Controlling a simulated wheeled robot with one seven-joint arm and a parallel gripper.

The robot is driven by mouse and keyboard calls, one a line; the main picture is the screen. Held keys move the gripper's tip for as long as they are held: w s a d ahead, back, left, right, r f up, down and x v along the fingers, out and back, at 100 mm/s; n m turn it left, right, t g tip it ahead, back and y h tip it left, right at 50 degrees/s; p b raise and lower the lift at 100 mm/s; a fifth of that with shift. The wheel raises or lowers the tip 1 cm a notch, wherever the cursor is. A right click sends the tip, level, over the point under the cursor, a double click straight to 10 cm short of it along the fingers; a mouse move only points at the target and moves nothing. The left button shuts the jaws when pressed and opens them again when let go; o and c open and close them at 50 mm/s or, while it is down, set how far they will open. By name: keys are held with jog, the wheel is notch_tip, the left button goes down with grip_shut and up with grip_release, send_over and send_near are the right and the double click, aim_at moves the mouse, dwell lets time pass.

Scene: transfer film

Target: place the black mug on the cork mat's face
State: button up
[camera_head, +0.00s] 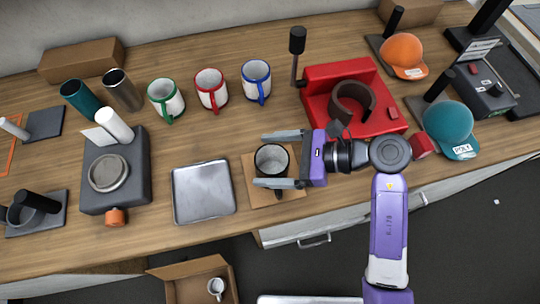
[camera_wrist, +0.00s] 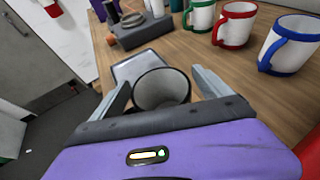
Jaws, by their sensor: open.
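The black mug (camera_head: 271,160), with a pale inside, stands upright over the cork mat (camera_head: 256,194) in the head view. Whether its base touches the mat's face is hard to tell. My gripper (camera_head: 277,159) is open, with one finger on the far side of the mug and one on the near side. The mug (camera_wrist: 162,90) also shows between the spread fingers (camera_wrist: 162,86) in the wrist view. The mat's right part is hidden under my gripper.
A silver tray (camera_head: 203,191) lies just left of the mat. Green, red and blue-trimmed mugs (camera_head: 210,90) stand behind. A red press (camera_head: 352,95) stands behind my wrist at the right. A grey device (camera_head: 116,170) is at the left. The counter's front edge is close below the mat.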

jog(key=shift+r, duration=0.2)
jog(key=shift+d, duration=0.4)
jog(key=b+v, duration=0.3)
jog(key=v, duration=0.8)
jog(key=shift+r, duration=0.2)
jog(key=shift+s, duration=0.1)
